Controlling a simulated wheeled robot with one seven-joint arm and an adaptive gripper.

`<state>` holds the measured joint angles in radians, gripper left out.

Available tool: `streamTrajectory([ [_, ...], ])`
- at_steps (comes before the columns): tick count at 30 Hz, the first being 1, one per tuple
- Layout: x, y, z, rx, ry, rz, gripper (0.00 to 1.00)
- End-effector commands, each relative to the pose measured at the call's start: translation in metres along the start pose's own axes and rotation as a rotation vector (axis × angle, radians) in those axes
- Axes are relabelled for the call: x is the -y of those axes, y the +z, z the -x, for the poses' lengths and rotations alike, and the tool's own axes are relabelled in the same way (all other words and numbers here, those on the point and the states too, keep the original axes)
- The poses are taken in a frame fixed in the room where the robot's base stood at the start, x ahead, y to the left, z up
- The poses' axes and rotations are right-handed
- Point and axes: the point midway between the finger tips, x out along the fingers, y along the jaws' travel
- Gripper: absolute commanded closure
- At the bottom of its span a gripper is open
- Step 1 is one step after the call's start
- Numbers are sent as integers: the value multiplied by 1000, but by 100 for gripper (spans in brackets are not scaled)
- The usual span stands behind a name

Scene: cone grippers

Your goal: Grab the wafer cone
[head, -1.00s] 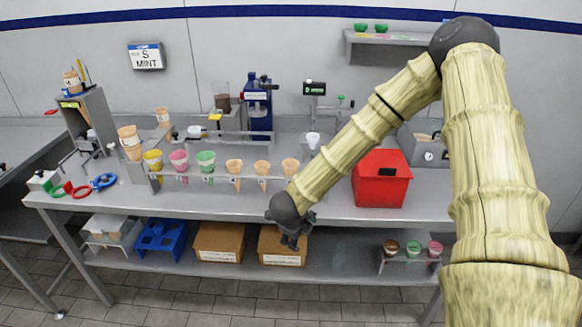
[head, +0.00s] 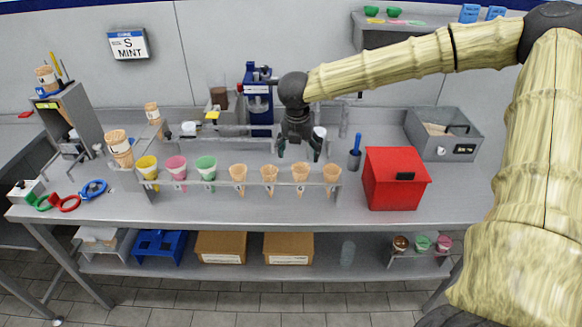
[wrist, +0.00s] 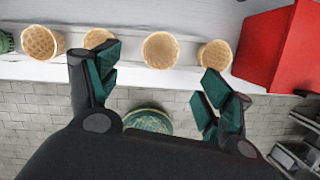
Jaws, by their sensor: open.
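Several tan wafer cones stand upright in the front rack, including one at the right end (head: 331,174), one second from the right (head: 300,174) and one further left (head: 238,173). Another cone (wrist: 215,53) lies beyond the right finger; the left finger partly covers a third (wrist: 97,38).
A red box (head: 392,185) stands just right of the rack. Yellow (head: 147,166), pink (head: 176,167) and green (head: 206,167) cones fill the rack's left part. A grey bin (head: 455,130) is at back right.

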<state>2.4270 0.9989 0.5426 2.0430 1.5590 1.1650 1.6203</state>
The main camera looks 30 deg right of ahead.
Motion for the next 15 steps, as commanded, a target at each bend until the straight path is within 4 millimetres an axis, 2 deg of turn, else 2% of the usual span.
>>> streamTrajectory([
  [4, -1, -1, -6, -3, 1, -3, 20],
  [15, -4, 0, -47, -3, 1, 2, 20],
])
